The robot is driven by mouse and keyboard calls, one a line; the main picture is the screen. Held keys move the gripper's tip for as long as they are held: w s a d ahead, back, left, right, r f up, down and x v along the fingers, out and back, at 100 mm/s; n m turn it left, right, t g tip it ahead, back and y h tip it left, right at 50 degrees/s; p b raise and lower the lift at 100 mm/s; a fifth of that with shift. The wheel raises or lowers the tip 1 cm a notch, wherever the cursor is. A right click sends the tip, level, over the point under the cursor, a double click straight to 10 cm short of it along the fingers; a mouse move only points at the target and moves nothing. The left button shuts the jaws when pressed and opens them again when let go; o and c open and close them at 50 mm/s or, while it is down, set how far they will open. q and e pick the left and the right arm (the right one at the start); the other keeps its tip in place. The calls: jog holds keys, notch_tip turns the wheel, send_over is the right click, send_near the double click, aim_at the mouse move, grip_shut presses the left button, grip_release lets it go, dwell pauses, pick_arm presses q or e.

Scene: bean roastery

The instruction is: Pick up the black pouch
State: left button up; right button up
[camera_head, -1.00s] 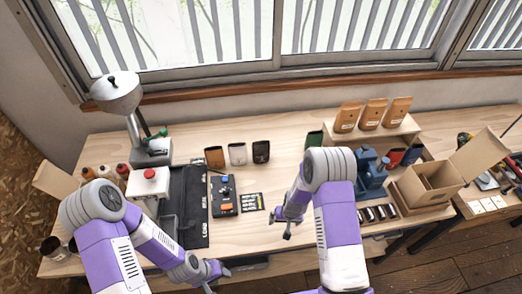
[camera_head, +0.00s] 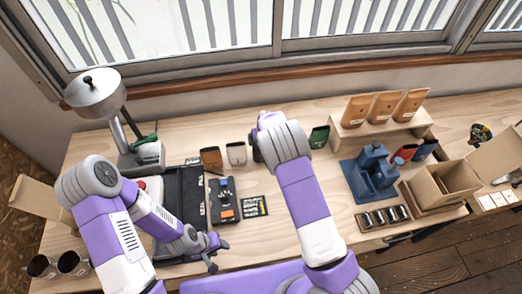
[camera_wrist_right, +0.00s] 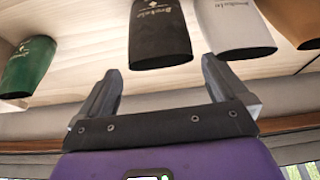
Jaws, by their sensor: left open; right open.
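The black pouch (camera_wrist_right: 160,35) stands in the right wrist view just beyond the fingertips of my right gripper (camera_wrist_right: 160,75). The gripper is open and empty, and the pouch is lined up with the gap between its fingers. In the head view my right arm hides most or all of the black pouch. My left gripper (camera_head: 217,256) is open and empty, low over the front of the table, well away from the pouch.
The white pouch (camera_head: 236,153) and brown pouch (camera_head: 211,158) stand left of the black one. A green pouch (camera_head: 319,137) stands to its right. A riser (camera_head: 380,128) holds several tan bags. A blue device (camera_head: 371,173) and an open carton (camera_head: 446,183) stand at the right.

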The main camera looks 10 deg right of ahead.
pick_arm(q)
jog(key=shift+s+f, duration=0.1)
jog(key=shift+f, duration=0.35)
pick_arm(e)
jog(key=shift+f, duration=0.7)
pick_arm(q)
jog(key=shift+f+b, duration=0.9)
jog(key=shift+b, duration=0.2)
pick_arm(e)
jog(key=x, duration=0.4)
jog(key=shift+s, duration=0.15)
pick_arm(q)
jog(key=shift+f, duration=0.25)
pick_arm(e)
jog(key=shift+w+f, duration=0.25)
jog(key=shift+f, duration=0.1)
pick_arm(q)
jog(key=shift+r, duration=0.1)
pick_arm(e)
jog(key=c, duration=0.9)
jog(key=shift+r, duration=0.1)
jog(key=shift+c, duration=0.2)
